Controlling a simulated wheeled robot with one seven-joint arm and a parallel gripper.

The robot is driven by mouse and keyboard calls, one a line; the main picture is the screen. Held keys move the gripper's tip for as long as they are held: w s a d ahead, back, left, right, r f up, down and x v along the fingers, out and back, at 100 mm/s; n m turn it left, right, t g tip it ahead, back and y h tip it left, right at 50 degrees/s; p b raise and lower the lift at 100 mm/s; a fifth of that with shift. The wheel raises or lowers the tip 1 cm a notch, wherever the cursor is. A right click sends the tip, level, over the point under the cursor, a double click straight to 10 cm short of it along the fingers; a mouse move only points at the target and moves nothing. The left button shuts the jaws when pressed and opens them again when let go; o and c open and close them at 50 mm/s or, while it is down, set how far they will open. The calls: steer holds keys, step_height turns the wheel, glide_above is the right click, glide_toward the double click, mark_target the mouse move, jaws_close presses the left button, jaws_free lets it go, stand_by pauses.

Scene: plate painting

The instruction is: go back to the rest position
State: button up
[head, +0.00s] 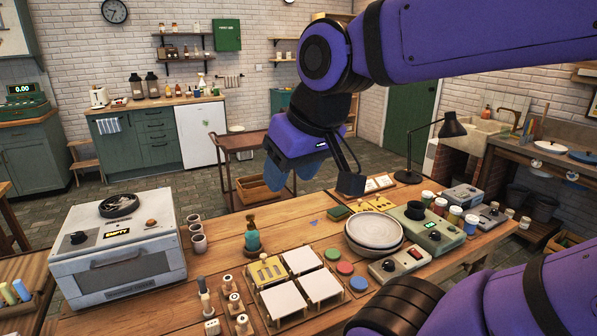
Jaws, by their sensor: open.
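My gripper (291,176) hangs from my purple arm near the upper middle of the head view, above the far side of the wooden table (235,219). A grey plate (374,231) lies on a round stand right of the table's middle, below and to the right of my gripper. The stand's details are partly hidden under the plate.
A white kiln (118,247) marked EMPTY stands at the left. Square white tiles (283,302), a green bottle (252,236), colour pads (345,268), a green control box (432,236) and paint jars (455,214) crowd the table. A black lamp (408,177) rises behind. A brown cart (226,150) stands beyond.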

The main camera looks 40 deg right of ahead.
steer(key=shift+s+r, duration=0.1)
steer(key=shift+s, duration=0.75)
